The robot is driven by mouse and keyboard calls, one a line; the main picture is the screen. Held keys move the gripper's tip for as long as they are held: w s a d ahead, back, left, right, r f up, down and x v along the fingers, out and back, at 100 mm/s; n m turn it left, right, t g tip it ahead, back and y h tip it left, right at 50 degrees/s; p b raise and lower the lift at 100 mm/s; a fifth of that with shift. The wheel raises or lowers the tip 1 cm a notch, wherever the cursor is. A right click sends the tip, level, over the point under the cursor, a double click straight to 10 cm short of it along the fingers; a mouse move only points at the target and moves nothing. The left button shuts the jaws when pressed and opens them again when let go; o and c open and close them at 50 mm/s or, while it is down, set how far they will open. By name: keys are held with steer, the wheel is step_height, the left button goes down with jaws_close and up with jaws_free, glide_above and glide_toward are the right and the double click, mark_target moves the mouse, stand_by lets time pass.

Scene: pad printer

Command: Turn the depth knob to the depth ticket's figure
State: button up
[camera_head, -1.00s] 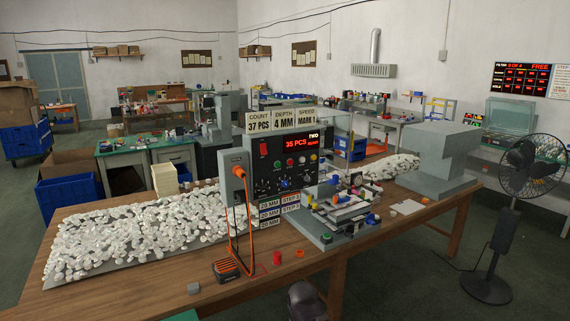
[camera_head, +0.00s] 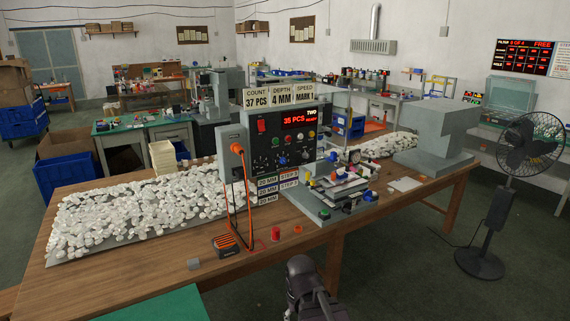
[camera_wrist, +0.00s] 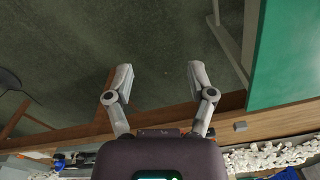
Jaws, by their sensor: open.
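The depth ticket (camera_head: 282,95) stands on top of the pad printer's control box (camera_head: 245,183) and reads DEPTH 4 MM, between the count and speed tickets. A row of small knobs (camera_head: 282,161) runs low on the box's dark front panel. Their marks are too small to read, and I cannot tell which is the depth knob or where it points. My gripper (camera_wrist: 160,76) is open and empty in the wrist view, its two fingers apart over the floor. In the head view my arm's end shows at the bottom, in front of the bench and well below the panel.
An orange cable (camera_head: 249,212) hangs at the box's left. A red cylinder (camera_head: 275,233) and an orange-and-black device (camera_head: 226,245) stand near the bench's front edge. White parts (camera_head: 140,212) are heaped at left. A fan (camera_head: 487,205) stands at right.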

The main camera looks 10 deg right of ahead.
steer(key=w+a+r+n+t+y, duration=0.1)
steer(key=w+t+y, duration=0.1)
steer(key=w, duration=0.5)
steer(key=w+a+r+n+t+y, duration=0.1)
steer(key=w+a+y, duration=0.1)
steer(key=w, duration=0.6)
steer(key=t+y, duration=0.1)
steer(key=t, duration=1.3)
glide_toward(285, 162)
steer(key=v, duration=0.4)
steer(key=shift+s+d+r+m, duration=0.1)
steer(key=shift+s+d+m, duration=0.05)
steer(key=shift+s+m, duration=0.15)
steer(key=shift+w, duration=0.2)
steer(key=x, duration=1.3)
steer(key=shift+w+a, duration=0.2)
steer(key=shift+a, duration=0.1)
jaws_close()
